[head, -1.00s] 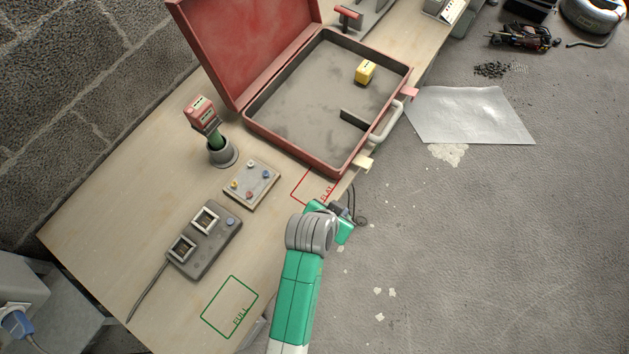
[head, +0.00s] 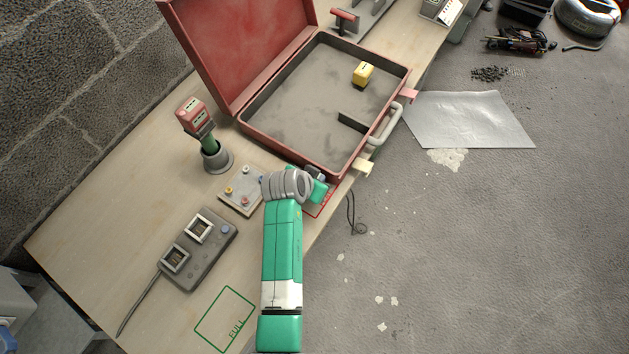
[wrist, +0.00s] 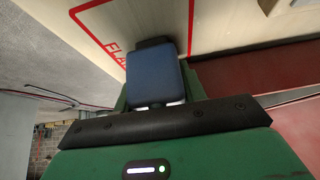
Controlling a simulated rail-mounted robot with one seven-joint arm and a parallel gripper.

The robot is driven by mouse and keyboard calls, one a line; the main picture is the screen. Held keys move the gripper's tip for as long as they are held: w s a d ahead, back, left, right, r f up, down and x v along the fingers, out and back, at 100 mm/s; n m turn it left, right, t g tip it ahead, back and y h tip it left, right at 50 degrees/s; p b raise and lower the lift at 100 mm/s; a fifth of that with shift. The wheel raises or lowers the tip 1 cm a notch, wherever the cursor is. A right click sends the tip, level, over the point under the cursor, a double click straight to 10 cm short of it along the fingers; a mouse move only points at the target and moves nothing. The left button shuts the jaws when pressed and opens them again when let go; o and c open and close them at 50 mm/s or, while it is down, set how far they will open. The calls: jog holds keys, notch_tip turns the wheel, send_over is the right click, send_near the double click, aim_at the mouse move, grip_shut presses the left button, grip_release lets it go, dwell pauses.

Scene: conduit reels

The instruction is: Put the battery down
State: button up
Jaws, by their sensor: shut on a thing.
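My gripper (head: 318,188) is shut on a blue battery with a dark end. In the wrist view the battery (wrist: 153,75) sits in front of the gripper's dark bar, close over the red outline (wrist: 82,22) lettered FLA, with the rest of the word hidden. I cannot tell whether the battery touches the bench. In the head view the red outline (head: 318,210) is mostly covered by my arm, just in front of the red case. The green outline (head: 225,318) lettered FULL is empty, nearer on the bench.
The open red case (head: 290,160) holds a yellow block (head: 363,74). A panel with coloured knobs (head: 240,190) is left of my gripper. A grey two-bay unit (head: 198,250) lies nearer. A red-topped tool (head: 193,113) stands in a grey holder. The bench's right edge is close.

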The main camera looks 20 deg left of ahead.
jog(key=shift+w, duration=0.1)
jog(key=o, duration=1.1)
jog(key=shift+r, duration=0.25)
jog(key=p+v, duration=0.3)
jog(key=v, duration=0.8)
jog(key=shift+s+r, duration=0.25)
jog(key=shift+s, duration=0.1)
